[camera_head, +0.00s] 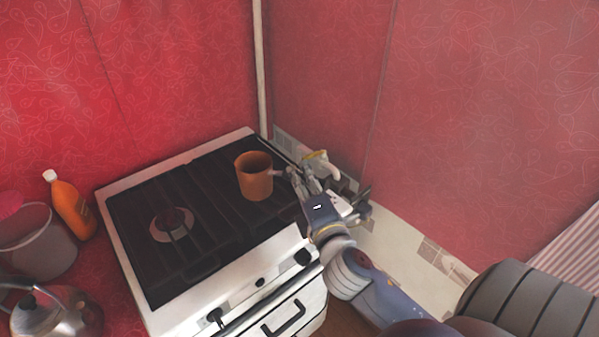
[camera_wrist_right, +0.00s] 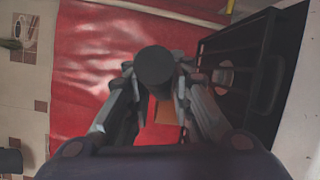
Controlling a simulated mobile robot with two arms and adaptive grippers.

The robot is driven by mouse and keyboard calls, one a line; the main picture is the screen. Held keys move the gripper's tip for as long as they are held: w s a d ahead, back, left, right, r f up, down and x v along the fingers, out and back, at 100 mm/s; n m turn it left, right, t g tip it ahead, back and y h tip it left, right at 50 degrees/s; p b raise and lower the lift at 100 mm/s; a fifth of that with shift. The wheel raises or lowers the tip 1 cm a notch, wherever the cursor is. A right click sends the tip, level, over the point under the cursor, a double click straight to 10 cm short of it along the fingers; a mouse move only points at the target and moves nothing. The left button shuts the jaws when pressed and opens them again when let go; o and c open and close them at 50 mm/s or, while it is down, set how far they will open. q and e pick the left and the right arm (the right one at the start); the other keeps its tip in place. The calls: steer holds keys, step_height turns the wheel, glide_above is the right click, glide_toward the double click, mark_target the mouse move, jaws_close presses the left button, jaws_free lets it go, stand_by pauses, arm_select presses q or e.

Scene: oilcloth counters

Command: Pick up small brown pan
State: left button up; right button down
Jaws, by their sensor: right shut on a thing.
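The small brown pan (camera_head: 254,178) is upright over the right side of the stove's black grate in the head view. Its handle points right, toward my right gripper (camera_head: 290,172). In the right wrist view my right gripper (camera_wrist_right: 156,85) is shut on the pan's dark handle (camera_wrist_right: 154,66), whose round end faces the camera. Only a small orange-brown patch of the pan shows there below the handle. Whether the pan's base touches the grate cannot be told. My left gripper is not in view.
The white stove (camera_head: 190,318) has a black grate (camera_head: 205,222), free on its left side. A bucket (camera_head: 38,245), an orange bottle (camera_head: 70,207) and a kettle (camera_head: 55,318) stand left of it. Red patterned walls (camera_head: 150,70) close in behind and right.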

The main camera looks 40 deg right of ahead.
steer(key=shift+r+v, duration=0.25)
steer(key=shift+v, duration=1)
steer(key=shift+a, duration=0.15)
stand_by(1.7)
